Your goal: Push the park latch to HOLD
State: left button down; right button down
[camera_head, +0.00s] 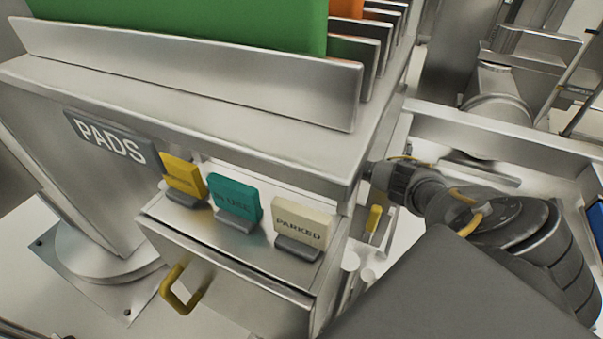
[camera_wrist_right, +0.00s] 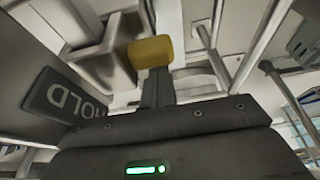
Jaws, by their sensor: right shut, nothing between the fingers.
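In the right wrist view, a yellow knob (camera_wrist_right: 151,52), which looks like the park latch's, sits right at the tips of my right gripper (camera_wrist_right: 157,78). The fingers are shut with nothing between them; I cannot tell whether they touch the knob. A dark plate reading HOLD (camera_wrist_right: 70,97) is to the left of the fingers. In the head view my right gripper (camera_head: 371,171) reaches in from the right to the cabinet's right side, its tips partly hidden by the cabinet edge. A small yellow piece (camera_head: 374,218) shows below it. My left gripper is out of view.
The steel cabinet (camera_head: 190,110) carries a PADS label (camera_head: 108,138). Yellow, teal and cream PARKED (camera_head: 299,222) tags stand on a drawer with a yellow handle (camera_head: 178,291). A green panel (camera_head: 180,22) stands on top. A steel rail (camera_head: 500,130) runs behind my right arm.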

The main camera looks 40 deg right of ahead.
jog(key=shift+s+d+f, duration=0.1)
jog(key=shift+s+f, duration=0.05)
jog(key=shift+s, duration=0.1)
